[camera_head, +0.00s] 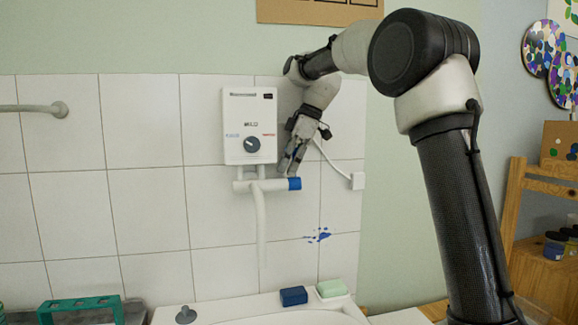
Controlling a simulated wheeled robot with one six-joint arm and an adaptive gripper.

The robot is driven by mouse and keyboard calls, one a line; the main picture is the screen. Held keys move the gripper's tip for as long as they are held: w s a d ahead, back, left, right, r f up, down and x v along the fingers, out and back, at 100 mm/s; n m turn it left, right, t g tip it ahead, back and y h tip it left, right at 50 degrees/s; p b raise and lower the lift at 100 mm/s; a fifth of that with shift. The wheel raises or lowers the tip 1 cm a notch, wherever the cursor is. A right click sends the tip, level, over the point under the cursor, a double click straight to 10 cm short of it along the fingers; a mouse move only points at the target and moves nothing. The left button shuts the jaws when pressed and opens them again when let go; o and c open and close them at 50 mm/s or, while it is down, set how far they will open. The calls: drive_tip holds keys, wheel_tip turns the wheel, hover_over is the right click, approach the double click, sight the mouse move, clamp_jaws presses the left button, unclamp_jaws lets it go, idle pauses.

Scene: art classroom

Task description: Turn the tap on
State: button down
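The tap is a white horizontal pipe (270,185) under a white wall-mounted water heater box (238,130). A blue knob (295,184) caps its right end, and a white spout (260,225) hangs down from it. No water shows below the spout. The heater has a dark round dial (252,145). My gripper (290,168) points down just above the blue knob, to the right of the heater. Its fingertips are close to the knob; whether they touch it, and how far apart they are, is too small to tell.
A white sink (290,312) stands below, with a blue block (293,296) and a pale green block (331,288) on its back rim. A white cable runs to a wall socket (357,181) right of my gripper. A green rack (80,305) is at lower left, wooden shelves (515,200) at right.

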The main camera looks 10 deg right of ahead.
drive_tip(key=shift+s+t, duration=0.65)
drive_tip(key=shift+t, duration=0.45)
drive_tip(key=shift+s+n+t, duration=0.25)
drive_tip(key=shift+n+t, duration=0.15)
drive_tip(key=shift+t, duration=0.4)
drive_tip(key=c, duration=1.5)
unclamp_jaws()
drive_tip(key=shift+d, duration=0.1)
drive_tip(key=v, duration=1.2)
